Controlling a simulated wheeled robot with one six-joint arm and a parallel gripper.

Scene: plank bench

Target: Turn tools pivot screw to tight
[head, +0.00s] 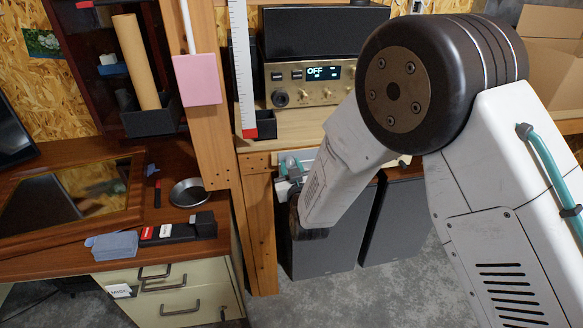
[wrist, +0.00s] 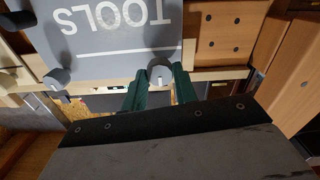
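A grey panel lettered TOOLS (wrist: 105,35) shows upside down in the wrist view. A round grey screw head (wrist: 160,73) with a pale mark sits at its lower edge, and I take it for the tools pivot screw. My gripper (wrist: 159,78) has its two green fingers apart, one on each side of this screw head. A small gap seems to show beside each finger, though contact is hard to judge. A second grey knob (wrist: 57,79) sits at the panel's lower left corner. In the head view my arm hides most of this area.
A wooden post (head: 212,110) stands left of my arm, and a radio (head: 310,82) with an OFF display sits on the shelf behind. Grey floor lies below.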

